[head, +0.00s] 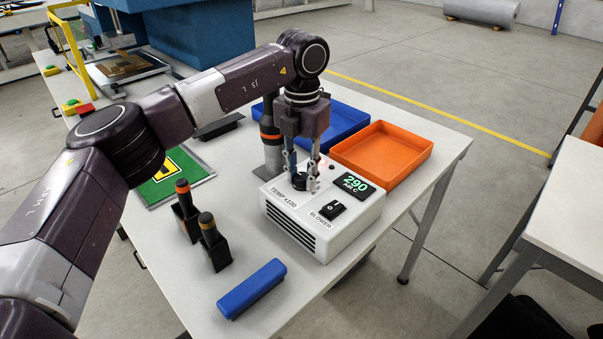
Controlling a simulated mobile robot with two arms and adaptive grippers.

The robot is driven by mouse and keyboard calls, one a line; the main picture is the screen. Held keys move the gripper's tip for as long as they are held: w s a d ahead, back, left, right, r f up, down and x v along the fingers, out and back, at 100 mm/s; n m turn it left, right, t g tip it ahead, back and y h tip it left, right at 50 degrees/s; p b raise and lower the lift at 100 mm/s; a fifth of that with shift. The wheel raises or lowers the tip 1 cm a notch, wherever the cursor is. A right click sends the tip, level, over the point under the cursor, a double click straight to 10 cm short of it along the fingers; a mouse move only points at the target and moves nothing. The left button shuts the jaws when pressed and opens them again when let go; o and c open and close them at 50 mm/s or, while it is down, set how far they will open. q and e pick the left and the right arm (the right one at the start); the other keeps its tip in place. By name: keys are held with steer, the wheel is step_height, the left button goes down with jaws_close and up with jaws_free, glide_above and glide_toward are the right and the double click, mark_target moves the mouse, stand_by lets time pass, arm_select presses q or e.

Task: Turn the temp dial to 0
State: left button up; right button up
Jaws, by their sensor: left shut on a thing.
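The white station box (322,214) stands on the table, with vents on its front side. Its top carries the label "TEMP x100", a black blower switch (333,209) and a display (355,185) that reads 290 in green. My left gripper (301,183) points down over the back left of the box top. Its fingers are shut on the dark temp dial (299,181), which is mostly hidden between them. The dial's pointer and scale are too small to read. My right gripper is not in view.
An orange tray (426,151) and a blue tray (363,126) lie behind the box. Two dark holders with tools (213,243) and a blue block (251,289) stand left and in front. The table's right edge is clear.

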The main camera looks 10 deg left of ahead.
mark_target(302, 175)
arm_select(q)
steer(key=shift+w+r, duration=0.1)
steer(key=shift+r, duration=0.1)
steer(key=o, duration=0.9)
steer(key=shift+c, duration=0.2)
steer(key=o, duration=0.3)
steer(key=shift+f, duration=0.1)
step_height(302, 175, up, 12)
